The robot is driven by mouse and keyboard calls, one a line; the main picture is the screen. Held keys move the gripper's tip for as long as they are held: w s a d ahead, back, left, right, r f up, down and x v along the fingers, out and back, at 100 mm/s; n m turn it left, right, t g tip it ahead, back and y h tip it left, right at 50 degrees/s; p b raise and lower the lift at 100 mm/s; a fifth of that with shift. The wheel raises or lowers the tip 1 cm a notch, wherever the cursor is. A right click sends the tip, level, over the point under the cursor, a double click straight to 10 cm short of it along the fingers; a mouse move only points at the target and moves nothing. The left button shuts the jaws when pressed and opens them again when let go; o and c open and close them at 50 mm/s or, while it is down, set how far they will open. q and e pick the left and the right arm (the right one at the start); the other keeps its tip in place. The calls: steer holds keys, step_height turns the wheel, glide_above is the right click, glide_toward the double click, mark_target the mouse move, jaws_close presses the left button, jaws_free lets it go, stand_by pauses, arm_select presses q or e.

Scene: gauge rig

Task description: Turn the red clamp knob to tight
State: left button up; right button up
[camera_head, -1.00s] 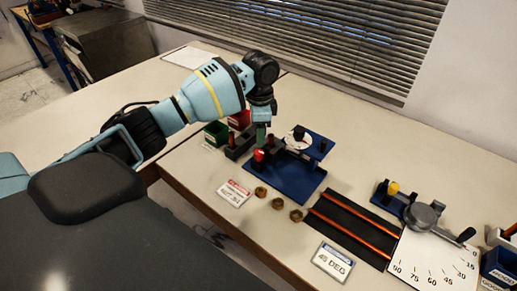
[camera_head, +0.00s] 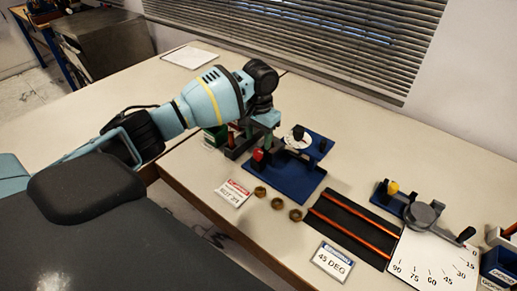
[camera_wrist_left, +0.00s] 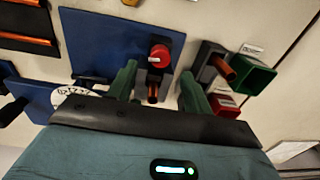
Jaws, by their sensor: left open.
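The red clamp knob (camera_head: 258,155) stands at the left of the blue gauge rig base (camera_head: 290,188). In the left wrist view the knob (camera_wrist_left: 159,54) is round and red with a white mark, on a dark block. My left gripper (camera_head: 262,140) is over the left part of the rig, by the knob. In the wrist view its green fingers (camera_wrist_left: 158,85) are spread apart, with the knob a little beyond their tips and nothing held. Whether a finger touches the knob cannot be told. My right gripper is not in view.
A white dial (camera_head: 297,142) is on the rig. A green bin (camera_wrist_left: 254,76) and a red bin (camera_wrist_left: 224,105) are close by. Brass nuts (camera_head: 277,203), a black mat with copper rods (camera_head: 345,222), and an angle gauge (camera_head: 425,215) lie right. Bare table is behind the rig.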

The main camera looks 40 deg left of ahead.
mark_target(258, 152)
arm_select(q)
step_height(258, 152, down, 4)
steer(key=shift+a+f, duration=0.1)
steer(key=shift+f, duration=0.55)
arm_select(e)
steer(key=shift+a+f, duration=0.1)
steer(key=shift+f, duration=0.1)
arm_select(q)
steer(key=shift+c, duration=0.4)
steer(key=c, duration=0.9)
steer(key=shift+r+m+p, duration=0.25)
steer(key=shift+m+p, duration=0.05)
steer(key=shift+m, duration=0.1)
steer(key=shift+f+m, duration=0.15)
steer(key=shift+m, duration=0.25)
steer(key=shift+f, duration=0.1)
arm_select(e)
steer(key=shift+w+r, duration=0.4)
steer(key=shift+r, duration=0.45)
